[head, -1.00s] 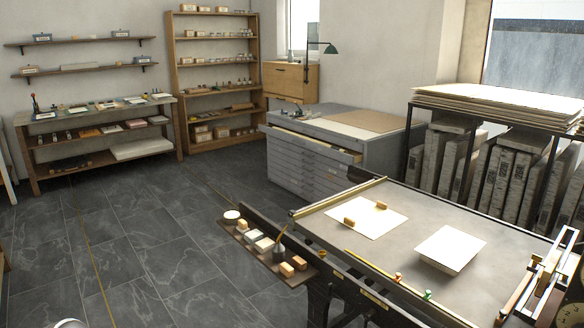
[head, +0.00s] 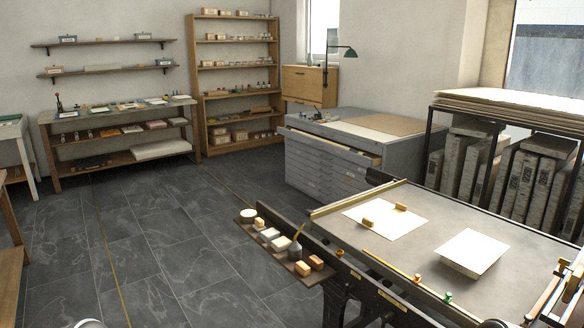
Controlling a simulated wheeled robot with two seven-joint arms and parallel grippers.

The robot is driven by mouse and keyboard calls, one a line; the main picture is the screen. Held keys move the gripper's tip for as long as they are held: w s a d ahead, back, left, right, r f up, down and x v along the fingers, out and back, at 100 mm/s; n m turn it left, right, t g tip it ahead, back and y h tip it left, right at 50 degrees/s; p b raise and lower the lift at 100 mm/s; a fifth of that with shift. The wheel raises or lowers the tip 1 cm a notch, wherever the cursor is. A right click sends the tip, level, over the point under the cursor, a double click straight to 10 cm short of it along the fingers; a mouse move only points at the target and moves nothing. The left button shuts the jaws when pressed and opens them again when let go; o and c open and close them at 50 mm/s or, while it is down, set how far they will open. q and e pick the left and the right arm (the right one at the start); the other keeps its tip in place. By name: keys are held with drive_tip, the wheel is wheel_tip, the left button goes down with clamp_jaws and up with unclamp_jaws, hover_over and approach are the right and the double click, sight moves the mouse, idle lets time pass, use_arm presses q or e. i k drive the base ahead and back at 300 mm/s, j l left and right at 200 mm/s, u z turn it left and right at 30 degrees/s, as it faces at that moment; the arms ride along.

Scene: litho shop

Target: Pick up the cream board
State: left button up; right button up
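Several pale, flat pieces are in the head view, and I cannot tell for sure which is the cream board. A thick off-white slab (head: 160,149) lies on the lower shelf of the wooden bench by the back wall. A pale rectangular board (head: 470,252) sits on the grey press bed at right, seemingly slightly raised. A flat cream sheet (head: 385,220) lies left of it with two small wooden blocks on it. A stack of large cream sheets (head: 510,104) tops the black rack at far right. Neither of my grippers is in view.
The press bed (head: 440,220) fills the lower right, with a side tray (head: 290,262) of small items jutting left. Grey flat-file drawers (head: 325,160) stand behind it. The wooden bench (head: 120,115) and tall shelf (head: 200,80) line the back. Dark tiled floor (head: 150,235) is open at left.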

sight(392, 221)
drive_tip(key=i+j, duration=0.25)
drive_tip(key=i, duration=0.2)
drive_tip(key=i+j, duration=0.25)
drive_tip(key=i, duration=0.2)
drive_tip(key=i+j, duration=0.25)
drive_tip(key=i, duration=0.2)
drive_tip(key=i+j, duration=0.25)
drive_tip(key=i, duration=0.2)
